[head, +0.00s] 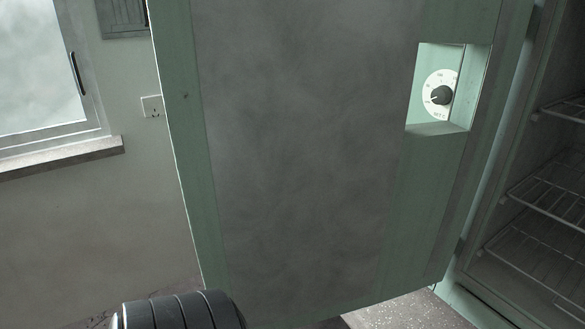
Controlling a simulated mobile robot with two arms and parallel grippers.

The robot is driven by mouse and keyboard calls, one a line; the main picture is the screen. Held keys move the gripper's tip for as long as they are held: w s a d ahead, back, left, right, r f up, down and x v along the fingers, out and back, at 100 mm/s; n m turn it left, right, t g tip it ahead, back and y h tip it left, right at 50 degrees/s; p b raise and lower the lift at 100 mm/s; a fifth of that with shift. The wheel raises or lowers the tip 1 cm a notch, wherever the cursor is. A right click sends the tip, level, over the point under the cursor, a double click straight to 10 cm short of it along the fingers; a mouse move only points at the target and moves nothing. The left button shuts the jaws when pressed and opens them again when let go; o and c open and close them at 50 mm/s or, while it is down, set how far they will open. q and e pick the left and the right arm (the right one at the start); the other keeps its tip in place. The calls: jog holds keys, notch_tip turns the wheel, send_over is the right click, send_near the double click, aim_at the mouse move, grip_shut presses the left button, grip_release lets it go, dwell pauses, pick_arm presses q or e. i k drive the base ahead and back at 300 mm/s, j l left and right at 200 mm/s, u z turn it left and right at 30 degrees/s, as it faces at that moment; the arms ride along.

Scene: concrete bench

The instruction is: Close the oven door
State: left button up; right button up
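The oven door (300,140) stands open in the head view and fills the middle of it. It has a green frame around a large dark, cloudy panel. A lit opening or recess near its right side shows a white dial with a black knob (441,95). The oven's dark inside (520,170), with several wire racks (545,200), shows to the right of the door. Neither gripper shows. A dark ribbed part of my own body rises at the bottom left, in front of the door's lower edge.
A window (40,75) with a pale sill (60,157) is in the wall at the left. A wall socket (152,106) sits between the window and the door. A speckled pale surface (410,312) shows below the door.

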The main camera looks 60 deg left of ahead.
aim_at(310, 196)
jog(key=k+j+z, duration=0.15)
jog(key=j, duration=0.25)
jog(key=j+z, duration=0.1)
jog(key=j, duration=0.35)
jog(key=k+j+z, duration=0.15)
jog(key=j, duration=0.2)
jog(key=k+j+z, duration=0.1)
jog(key=j, duration=0.3)
jog(key=k+j+z, duration=0.15)
jog(key=j, duration=0.2)
jog(key=k+j+z, duration=0.25)
jog(key=j, duration=0.95)
